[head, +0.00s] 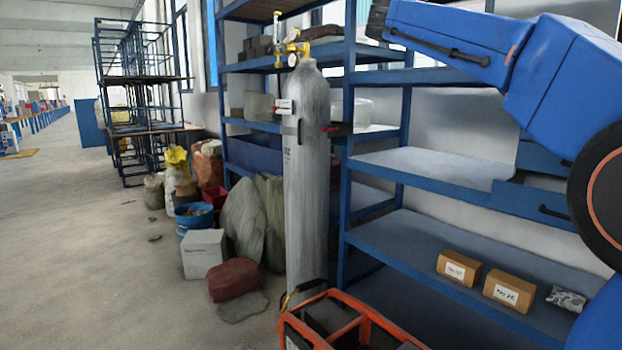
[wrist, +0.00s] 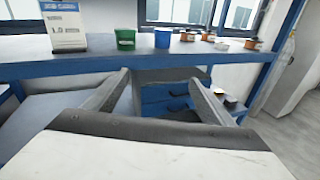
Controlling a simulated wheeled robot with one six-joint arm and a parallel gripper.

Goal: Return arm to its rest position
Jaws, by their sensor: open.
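My gripper (wrist: 160,88) shows in the wrist view with its two grey fingers spread apart and nothing between them. It faces a blue shelf unit, and a shelf edge lies beyond the fingertips. In the head view my blue arm reaches in from the upper right, in front of the shelves. The gripper itself is not visible in the head view.
Blue shelves (head: 440,168) stand close on the right. A grey gas cylinder (head: 308,170) stands before them, beside an orange frame (head: 345,305). Small cartons (head: 458,268) lie on a low shelf. A green cup (wrist: 125,39) and blue cup (wrist: 163,38) stand on a shelf.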

